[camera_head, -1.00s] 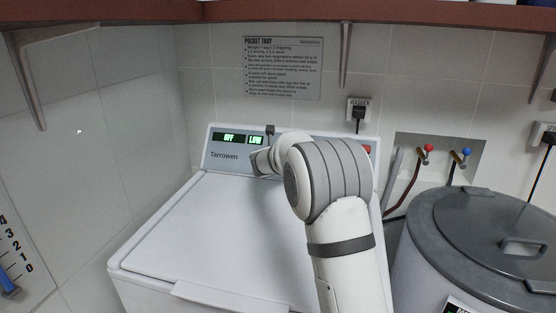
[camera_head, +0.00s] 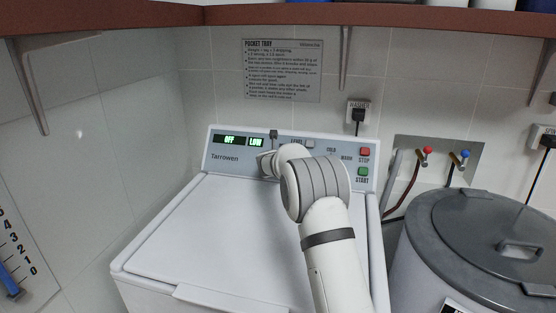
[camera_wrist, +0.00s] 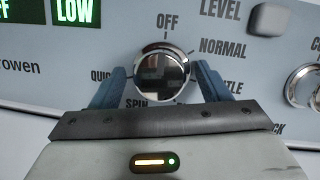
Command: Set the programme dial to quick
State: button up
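The programme dial (camera_wrist: 162,76) is a round chrome knob on the washer's blue-grey control panel. Around it are the labels OFF at the top, NORMAL at upper right, one ending in TLE at right, SPIN at lower left, and a partly covered QUIC (camera_wrist: 101,76) at left. My gripper (camera_wrist: 161,82) has its two blue fingers on either side of the dial, apart, with a small gap visible at least on the left. In the head view my arm hides the dial. The panel display (camera_head: 229,140) reads OFF, and the one beside it reads LOW.
The washer's white lid (camera_head: 200,235) is closed below the panel. The red STOP button (camera_head: 365,152) and green START button (camera_head: 363,171) are at the panel's right. Another knob (camera_wrist: 304,86) is right of the dial. A grey-lidded tub (camera_head: 480,225) stands at right.

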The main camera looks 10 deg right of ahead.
jog(key=c, duration=0.9)
jog(key=shift+m+b, duration=0.3)
